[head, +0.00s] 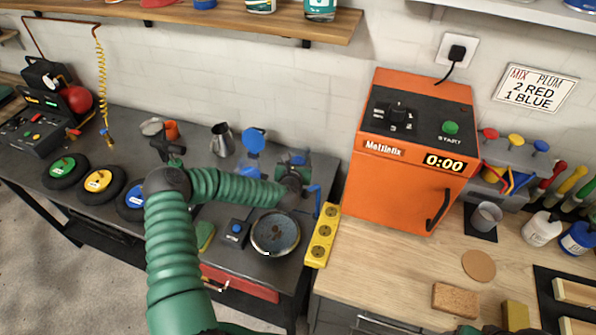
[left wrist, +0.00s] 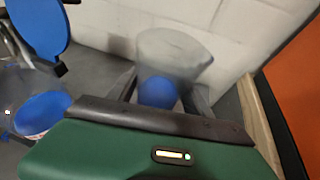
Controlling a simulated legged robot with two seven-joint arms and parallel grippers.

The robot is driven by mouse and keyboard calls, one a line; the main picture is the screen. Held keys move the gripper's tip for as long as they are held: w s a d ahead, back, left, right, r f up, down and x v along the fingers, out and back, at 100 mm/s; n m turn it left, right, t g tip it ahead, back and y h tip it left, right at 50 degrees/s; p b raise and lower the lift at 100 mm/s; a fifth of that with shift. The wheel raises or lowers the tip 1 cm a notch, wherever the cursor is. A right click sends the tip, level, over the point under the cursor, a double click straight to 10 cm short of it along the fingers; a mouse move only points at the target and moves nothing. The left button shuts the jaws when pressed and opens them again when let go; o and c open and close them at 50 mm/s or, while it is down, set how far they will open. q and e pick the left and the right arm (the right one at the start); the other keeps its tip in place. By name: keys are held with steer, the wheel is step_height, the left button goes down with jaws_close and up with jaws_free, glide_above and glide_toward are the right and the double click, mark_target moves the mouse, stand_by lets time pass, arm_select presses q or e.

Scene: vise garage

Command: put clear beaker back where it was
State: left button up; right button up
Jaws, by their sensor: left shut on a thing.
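My left gripper (left wrist: 160,100) is shut on a clear beaker (left wrist: 172,55), which stands up between its fingers in the left wrist view. Blue shows low in the beaker; I cannot tell whether it is inside or behind it. In the head view my left gripper (head: 296,178) is over the back of the dark bench, left of the orange machine, and its arm mostly hides the beaker. My right gripper is not in view.
The orange machine (head: 410,155) reads 0:00, with its door shut.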

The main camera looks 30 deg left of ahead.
arm_select(q)
step_height(320, 180, down, 3)
steer(key=shift+d+r, duration=0.1)
steer(key=shift+w+a+f, duration=0.15)
steer(key=shift+w+f, duration=0.05)
steer(key=shift+f, duration=0.75)
steer(key=shift+w+a+f, duration=0.1)
steer(key=shift+w+f, duration=0.1)
steer(key=shift+f, duration=0.7)
steer(key=o, duration=1.6)
steer(key=v, duration=1.2)
steer(key=shift+d+r, duration=0.1)
steer(key=shift+r, duration=0.05)
